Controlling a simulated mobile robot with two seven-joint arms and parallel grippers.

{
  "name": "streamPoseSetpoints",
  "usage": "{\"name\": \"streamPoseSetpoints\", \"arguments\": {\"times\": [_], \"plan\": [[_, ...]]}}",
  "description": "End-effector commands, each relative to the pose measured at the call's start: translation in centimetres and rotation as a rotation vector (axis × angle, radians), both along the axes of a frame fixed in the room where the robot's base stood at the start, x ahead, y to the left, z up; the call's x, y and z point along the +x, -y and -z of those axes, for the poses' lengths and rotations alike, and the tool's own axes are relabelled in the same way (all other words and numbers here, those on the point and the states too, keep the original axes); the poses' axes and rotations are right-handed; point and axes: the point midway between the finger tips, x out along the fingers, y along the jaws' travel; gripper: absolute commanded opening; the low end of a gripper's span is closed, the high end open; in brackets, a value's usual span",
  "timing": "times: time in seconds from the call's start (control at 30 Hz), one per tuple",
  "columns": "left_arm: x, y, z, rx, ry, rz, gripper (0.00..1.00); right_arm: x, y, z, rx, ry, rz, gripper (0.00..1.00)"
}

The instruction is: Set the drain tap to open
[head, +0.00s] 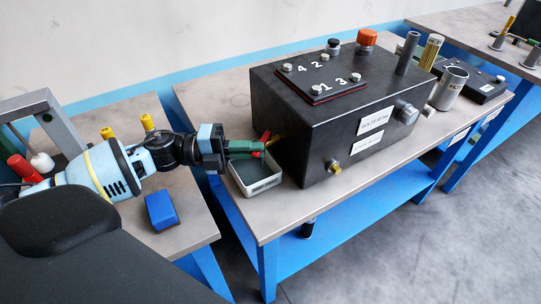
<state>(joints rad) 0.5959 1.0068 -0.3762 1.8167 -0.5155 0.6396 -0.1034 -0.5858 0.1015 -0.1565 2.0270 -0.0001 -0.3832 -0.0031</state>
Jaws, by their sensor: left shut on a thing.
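A black box-shaped tank (350,125) stands on the grey-topped bench. My left gripper (258,148) reaches in from the left and is shut at the tank's left side, on a small tap with a red handle (269,139). A bit of yellow shows beside the red. The jaws hide most of the tap, so I cannot tell its setting. A white-rimmed tray with a dark inside (277,182) sits just below, against the tank. A small brass fitting (333,167) sticks out low on the tank's front face. My right gripper is not in view.
The tank's top carries a numbered plate (321,77) and an orange cap (367,38). A metal cup (449,88) and cylinders stand to its right. A blue block (161,210) lies on the left bench. The bench front is clear.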

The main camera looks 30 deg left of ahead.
Motion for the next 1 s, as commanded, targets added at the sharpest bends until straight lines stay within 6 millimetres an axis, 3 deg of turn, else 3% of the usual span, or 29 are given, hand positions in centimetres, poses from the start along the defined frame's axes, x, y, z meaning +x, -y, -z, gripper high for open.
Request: {"name": "streamPoseSetpoints", "arguments": {"times": [0.3, 0.87, 0.9, 1.0], "plan": [[0.0, -1.1, 0.2, 0.001, 0.000, 0.116, 0.00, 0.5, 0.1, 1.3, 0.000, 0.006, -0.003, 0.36], [0.0, -1.2, 0.0, 0.000, 0.000, 0.141, 0.00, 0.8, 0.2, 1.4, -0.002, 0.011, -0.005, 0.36], [0.0, -1.2, 0.0, 0.000, 0.000, 0.141, 0.12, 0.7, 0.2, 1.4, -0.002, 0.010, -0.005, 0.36], [0.0, -1.2, 0.0, 0.000, 0.000, 0.141, 0.25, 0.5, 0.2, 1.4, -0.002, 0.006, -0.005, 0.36]]}}
